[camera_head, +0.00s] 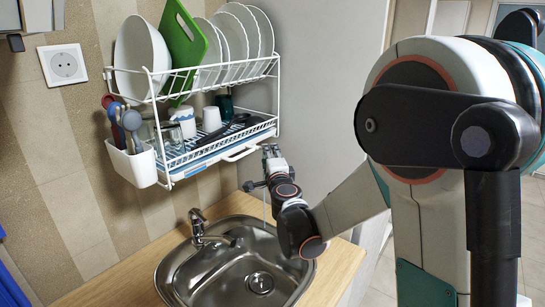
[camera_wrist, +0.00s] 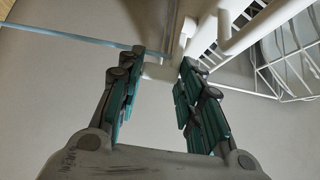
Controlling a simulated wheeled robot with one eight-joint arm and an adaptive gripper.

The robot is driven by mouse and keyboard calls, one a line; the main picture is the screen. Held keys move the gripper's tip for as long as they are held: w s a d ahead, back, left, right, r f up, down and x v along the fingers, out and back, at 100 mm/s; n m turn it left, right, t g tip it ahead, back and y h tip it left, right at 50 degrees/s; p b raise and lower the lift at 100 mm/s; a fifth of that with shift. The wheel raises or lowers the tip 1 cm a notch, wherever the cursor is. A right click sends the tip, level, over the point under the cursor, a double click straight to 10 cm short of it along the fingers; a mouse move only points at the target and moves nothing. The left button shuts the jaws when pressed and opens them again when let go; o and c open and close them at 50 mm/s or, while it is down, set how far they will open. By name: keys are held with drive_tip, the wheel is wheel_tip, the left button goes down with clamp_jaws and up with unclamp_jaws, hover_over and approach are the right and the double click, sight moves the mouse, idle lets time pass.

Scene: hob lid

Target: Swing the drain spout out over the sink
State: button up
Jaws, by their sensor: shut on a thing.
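In the head view my gripper (camera_head: 270,152) is at the lower right front corner of the white dish rack (camera_head: 222,146). In the wrist view its two fingers (camera_wrist: 163,60) stand a little apart, with a short white piece, which looks like the drain spout (camera_wrist: 158,71), between their tips. My gripper is shut on it. The spout is mostly hidden by the gripper in the head view. A thin pale blue line (camera_head: 264,208) hangs down below the gripper. The steel sink (camera_head: 185,262) is below the rack, set in a wooden worktop.
The rack holds plates, a bowl, a green board (camera_head: 183,45) and cups. A utensil holder (camera_head: 132,162) hangs at its left. A tap (camera_head: 197,225) stands at the sink's back left. A pale grey wall panel (camera_head: 335,85) rises right of the rack.

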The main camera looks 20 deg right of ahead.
drive_tip(key=shift+s+a+m+g+h+b, duration=0.1)
drive_tip(key=shift+s+a+m+g+h, duration=0.25)
drive_tip(key=shift+m+h, duration=0.65)
drive_tip(key=shift+s+a+m+g+h+b, duration=0.15)
drive_tip(key=shift+a+m+g+h, duration=0.4)
drive_tip(key=shift+h, duration=0.8)
drive_tip(key=shift+s+a+m+g+h+b, duration=0.1)
drive_tip(key=shift+s+a+m+g+h, duration=0.2)
drive_tip(key=shift+m+h, duration=0.7)
drive_tip(key=shift+w+a+h, duration=0.1)
drive_tip(key=shift+a+h, duration=0.05)
drive_tip(key=shift+h, duration=0.2)
drive_tip(key=o, duration=1.1)
drive_tip(key=shift+c, duration=0.2)
drive_tip(key=shift+a, duration=0.15)
